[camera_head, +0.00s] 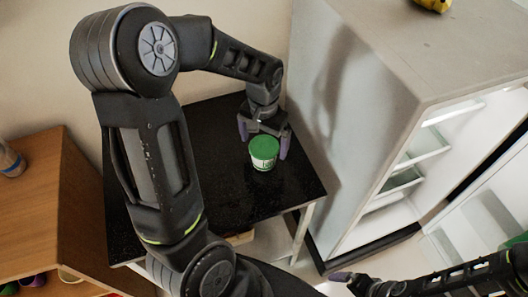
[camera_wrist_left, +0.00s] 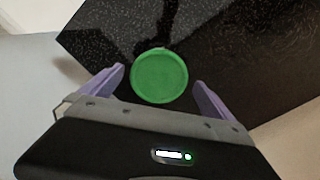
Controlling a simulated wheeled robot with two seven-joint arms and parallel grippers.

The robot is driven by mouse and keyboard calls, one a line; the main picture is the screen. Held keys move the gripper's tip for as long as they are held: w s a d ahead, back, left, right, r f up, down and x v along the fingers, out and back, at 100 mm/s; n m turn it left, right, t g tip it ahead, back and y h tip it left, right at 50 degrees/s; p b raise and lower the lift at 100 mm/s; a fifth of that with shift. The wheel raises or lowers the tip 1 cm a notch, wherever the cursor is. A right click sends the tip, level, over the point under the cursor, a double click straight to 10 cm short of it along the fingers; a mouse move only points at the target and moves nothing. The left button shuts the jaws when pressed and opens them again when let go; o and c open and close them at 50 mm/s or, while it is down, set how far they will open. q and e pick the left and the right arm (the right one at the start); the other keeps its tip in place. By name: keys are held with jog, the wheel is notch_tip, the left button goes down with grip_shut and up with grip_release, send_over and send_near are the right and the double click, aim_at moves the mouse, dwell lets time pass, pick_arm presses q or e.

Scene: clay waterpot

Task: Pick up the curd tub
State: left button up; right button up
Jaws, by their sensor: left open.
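The curd tub (camera_head: 263,153) is a small white tub with a green lid. It stands upright on a black table (camera_head: 222,195). In the left wrist view, the green lid of the tub (camera_wrist_left: 160,76) shows between the two purple fingers. My left gripper (camera_head: 264,139) is open, just above and around the far side of the tub, with a gap at each finger in the wrist view (camera_wrist_left: 160,84). My right gripper (camera_head: 342,277) shows at the bottom, away from the table; I cannot tell whether it is open.
A white fridge (camera_head: 345,130) stands right of the table, its door open and shelves showing. A yellow item (camera_head: 433,5) lies on top of it. A wooden cabinet (camera_head: 50,205) stands at the left. The tabletop around the tub is clear.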

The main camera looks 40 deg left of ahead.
aim_at(264, 148)
pick_arm(q)
notch_tip(264, 148, down, 5)
jog(key=shift+s+d+f+p, duration=0.1)
jog(key=shift+p, duration=0.45)
jog(key=shift+c, duration=0.6)
jog(key=c, duration=1.8)
jog(key=shift+r, duration=0.2)
notch_tip(264, 148, up, 10)
jog(key=shift+f+b, duration=0.1)
jog(key=shift+b, duration=0.45)
